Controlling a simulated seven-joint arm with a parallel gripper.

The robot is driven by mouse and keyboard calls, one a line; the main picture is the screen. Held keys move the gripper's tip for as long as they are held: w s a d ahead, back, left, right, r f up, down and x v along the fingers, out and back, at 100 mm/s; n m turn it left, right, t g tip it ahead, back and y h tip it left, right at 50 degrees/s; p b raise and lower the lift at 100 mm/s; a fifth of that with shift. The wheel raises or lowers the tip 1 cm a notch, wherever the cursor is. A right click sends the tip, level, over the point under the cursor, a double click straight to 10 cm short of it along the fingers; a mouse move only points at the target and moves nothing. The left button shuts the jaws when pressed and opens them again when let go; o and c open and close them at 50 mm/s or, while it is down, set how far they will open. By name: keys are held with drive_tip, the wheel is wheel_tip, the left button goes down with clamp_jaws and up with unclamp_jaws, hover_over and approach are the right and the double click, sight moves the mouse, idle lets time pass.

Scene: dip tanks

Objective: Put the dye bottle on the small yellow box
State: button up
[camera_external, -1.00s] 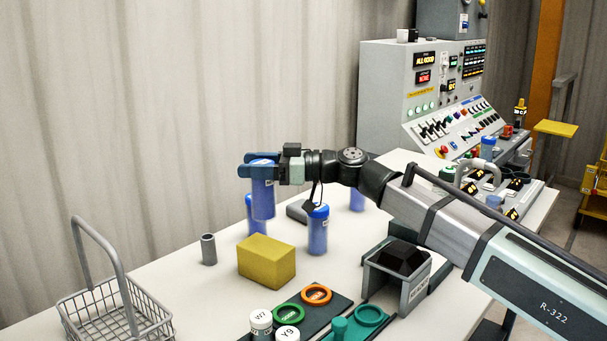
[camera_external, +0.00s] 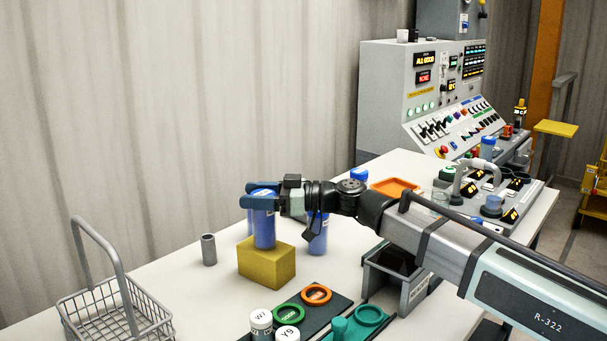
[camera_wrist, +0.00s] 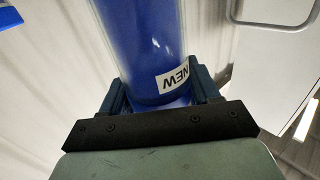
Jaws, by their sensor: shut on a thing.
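A blue dye bottle (camera_external: 264,228) stands upright in my gripper (camera_external: 258,195), which is shut around its top end. The bottle's lower end is at the top of the small yellow box (camera_external: 266,264); I cannot tell whether it touches or hovers just above it. In the wrist view the blue bottle (camera_wrist: 145,45) fills the space between the two fingers of my gripper (camera_wrist: 165,90), with a white label reading NEW. The yellow box does not show in the wrist view.
Another blue bottle (camera_external: 317,236) stands right behind the box, partly hidden by my arm. A small grey cylinder (camera_external: 209,249) stands to the left. A wire basket (camera_external: 115,312) is at the front left. Lidded jars (camera_external: 262,325) and coloured rings (camera_external: 317,294) lie in front.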

drive_tip(key=shift+f, duration=0.1)
drive_tip(key=o, duration=1.6)
drive_tip(key=shift+d, duration=0.25)
drive_tip(key=d, duration=0.3)
drive_tip(key=s+d, duration=0.1)
drive_tip(key=d, duration=0.7)
drive_tip(key=shift+s+d, duration=0.15)
drive_tip(key=shift+d, duration=0.1)
